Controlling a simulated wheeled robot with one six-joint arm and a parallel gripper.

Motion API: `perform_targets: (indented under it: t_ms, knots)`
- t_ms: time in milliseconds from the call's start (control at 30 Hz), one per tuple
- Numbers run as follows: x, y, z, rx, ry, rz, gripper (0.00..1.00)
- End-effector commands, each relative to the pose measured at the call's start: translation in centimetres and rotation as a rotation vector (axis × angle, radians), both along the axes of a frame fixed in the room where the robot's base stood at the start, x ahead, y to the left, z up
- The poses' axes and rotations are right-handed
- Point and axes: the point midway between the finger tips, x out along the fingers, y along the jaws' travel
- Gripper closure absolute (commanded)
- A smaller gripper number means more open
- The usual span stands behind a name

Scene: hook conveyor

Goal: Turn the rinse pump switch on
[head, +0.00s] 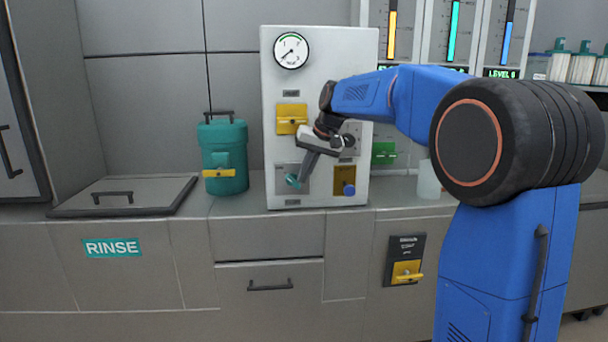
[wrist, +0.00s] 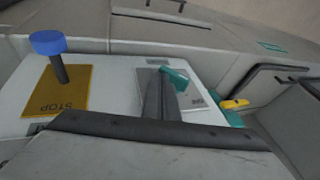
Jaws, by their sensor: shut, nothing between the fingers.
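A white control panel (head: 346,195) stands on the counter. A teal switch lever (head: 292,181) sits on a grey plate at its lower left; the lever also shows in the wrist view (wrist: 174,74). Its label is too small to read, so I cannot confirm it is the rinse pump switch. My gripper (head: 301,177) is shut and empty, reaching down to the lever. In the wrist view my fingers (wrist: 159,88) are right beside the lever and partly cover it; I cannot tell whether they touch.
A blue knob (wrist: 48,43) on a yellow STOP plate (wrist: 58,90) is close beside my gripper. A yellow switch (head: 292,118) sits above on the panel. A teal canister (head: 223,155) stands left of the panel. A yellow-handled switch (head: 406,271) is on the cabinet front.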

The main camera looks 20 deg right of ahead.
Motion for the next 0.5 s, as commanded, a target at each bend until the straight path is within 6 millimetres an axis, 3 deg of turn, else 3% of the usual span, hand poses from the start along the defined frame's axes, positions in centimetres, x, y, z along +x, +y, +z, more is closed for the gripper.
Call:
perform_targets:
  t_ms: [500]
  knots:
    - [-0.07, -0.33, -0.36, 0.092, -0.015, -0.001, 1.00]
